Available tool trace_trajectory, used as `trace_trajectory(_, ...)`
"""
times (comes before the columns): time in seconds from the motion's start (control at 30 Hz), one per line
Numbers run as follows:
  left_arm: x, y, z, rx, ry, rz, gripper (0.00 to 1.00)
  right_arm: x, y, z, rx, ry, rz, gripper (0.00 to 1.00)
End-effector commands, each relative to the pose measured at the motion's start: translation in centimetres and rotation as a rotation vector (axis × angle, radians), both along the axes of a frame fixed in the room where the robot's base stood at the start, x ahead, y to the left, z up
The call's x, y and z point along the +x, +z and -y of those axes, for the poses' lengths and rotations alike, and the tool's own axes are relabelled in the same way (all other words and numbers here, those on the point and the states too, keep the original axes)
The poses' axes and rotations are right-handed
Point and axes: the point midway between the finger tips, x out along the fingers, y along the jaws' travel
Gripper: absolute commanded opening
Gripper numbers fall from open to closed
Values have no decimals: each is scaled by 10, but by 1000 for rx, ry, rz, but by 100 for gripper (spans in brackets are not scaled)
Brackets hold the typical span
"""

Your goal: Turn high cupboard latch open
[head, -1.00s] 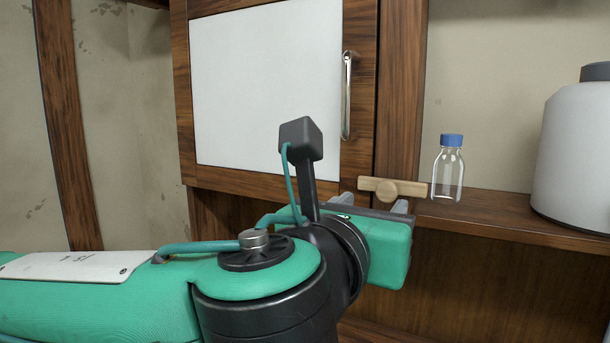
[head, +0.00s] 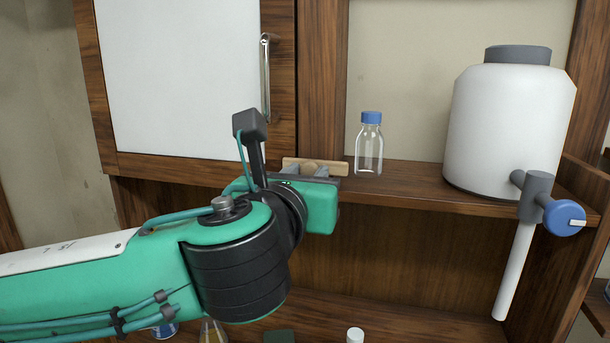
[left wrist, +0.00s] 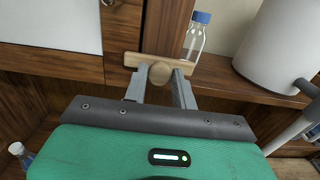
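The cupboard latch is a pale wooden bar (head: 335,167) with a round hub, lying level beside the lower right corner of the white-panelled cupboard door (head: 180,80). The latch bar also shows in the left wrist view (left wrist: 186,66), with its hub (left wrist: 160,73) between my fingers. My left gripper (head: 306,171) is at the latch, fingers apart, one on each side of the hub. In the left wrist view, gaps show between the hub and the fingers of the left gripper (left wrist: 159,80). Whether a finger touches the bar is unclear. My right gripper is out of view.
A clear bottle with a blue cap (head: 369,148) stands on the shelf (head: 410,183) just right of the latch. A large white tank (head: 510,125) with a tap (head: 535,190) stands farther right. A metal door handle (head: 265,80) rises above the gripper.

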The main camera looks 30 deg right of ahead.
Motion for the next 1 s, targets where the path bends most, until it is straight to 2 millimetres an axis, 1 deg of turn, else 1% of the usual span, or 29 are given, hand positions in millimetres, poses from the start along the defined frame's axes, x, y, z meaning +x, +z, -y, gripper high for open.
trace_trajectory(0.17,0,0,0,-5,1,-6,4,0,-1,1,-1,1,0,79)
trace_trajectory(0.37,0,-2,0,-42,1,-49,4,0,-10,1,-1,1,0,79)
trace_trajectory(0.57,1,-4,-1,-127,0,-147,4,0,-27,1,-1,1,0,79)
trace_trajectory(1.0,2,-5,-1,-394,1,-460,4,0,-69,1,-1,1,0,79)
